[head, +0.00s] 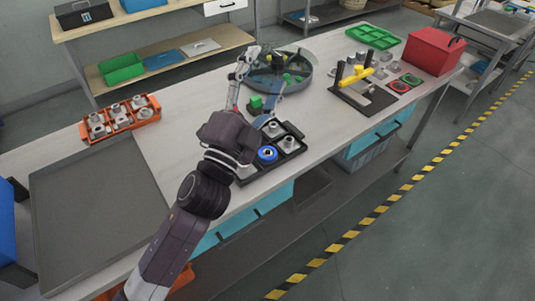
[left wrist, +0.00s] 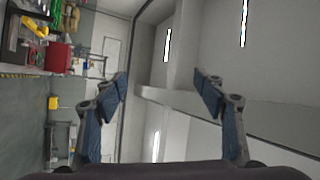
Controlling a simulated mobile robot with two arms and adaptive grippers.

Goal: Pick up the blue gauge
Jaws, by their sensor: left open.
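The blue gauge (head: 267,154) is a round blue piece with a pale centre, in the front left part of a black tray (head: 272,169) near the table's front edge. My left gripper (head: 276,66) is open and empty. Its fingers point away over the table, beyond the gauge, and its hand covers part of the tray's left side. The gauge is not in that view. My right gripper is not in view.
Metal fittings share the black tray. A round grey tank (head: 310,84) with green items is behind the fingers. An orange tray (head: 135,124) of fittings is at left. A black stand with yellow parts (head: 357,76), a green tray (head: 373,36) and a red box (head: 433,50) are at right.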

